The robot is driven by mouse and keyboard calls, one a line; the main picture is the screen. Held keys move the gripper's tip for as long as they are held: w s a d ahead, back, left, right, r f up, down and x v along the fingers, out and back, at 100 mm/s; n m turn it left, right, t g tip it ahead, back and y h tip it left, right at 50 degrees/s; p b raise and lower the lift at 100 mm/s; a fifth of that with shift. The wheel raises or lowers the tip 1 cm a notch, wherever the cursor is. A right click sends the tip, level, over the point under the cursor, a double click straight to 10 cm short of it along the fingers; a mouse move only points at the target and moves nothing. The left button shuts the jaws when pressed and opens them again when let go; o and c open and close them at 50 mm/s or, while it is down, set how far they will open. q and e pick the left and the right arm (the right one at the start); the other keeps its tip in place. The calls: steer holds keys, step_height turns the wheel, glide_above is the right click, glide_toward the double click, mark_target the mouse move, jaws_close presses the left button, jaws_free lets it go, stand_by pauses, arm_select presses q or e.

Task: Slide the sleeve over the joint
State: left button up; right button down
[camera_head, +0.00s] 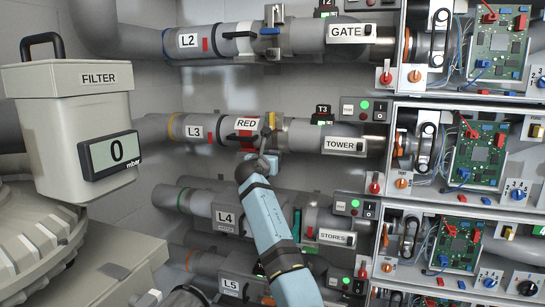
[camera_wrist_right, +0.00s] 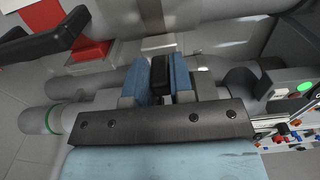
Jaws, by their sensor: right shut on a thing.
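On the L3 line, a short grey sleeve labelled RED (camera_head: 246,124) with red marks sits around the pipe, between the L3 pipe (camera_head: 189,128) and the TOWER pipe (camera_head: 305,136). The joint is partly hidden by my gripper and a small clamp-like part (camera_head: 270,122). My right gripper (camera_head: 268,150) is at the right end of this sleeve, in front of the pipe. In the right wrist view its blue fingers (camera_wrist_right: 159,82) are shut on a black block (camera_wrist_right: 160,72). I cannot tell what the block is fixed to. My left gripper is not in view.
The L2 line (camera_head: 189,41) runs above and the L4 line (camera_head: 225,217) below. A filter canister (camera_head: 75,150) reading 0 mbar stands at left. Racks with circuit boards (camera_head: 480,155) and knobs fill the right side.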

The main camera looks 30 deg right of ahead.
steer(key=c, duration=1.1)
jaws_free()
steer(key=shift+w+a, duration=0.1)
steer(key=shift+a, duration=0.1)
steer(key=shift+o, duration=0.5)
steer(key=shift+w+a, duration=0.1)
steer(key=shift+w, duration=0.05)
steer(key=v, duration=1.3)
steer(key=shift+s+a, duration=0.2)
steer(key=shift+s, duration=0.15)
steer(key=shift+f, duration=0.1)
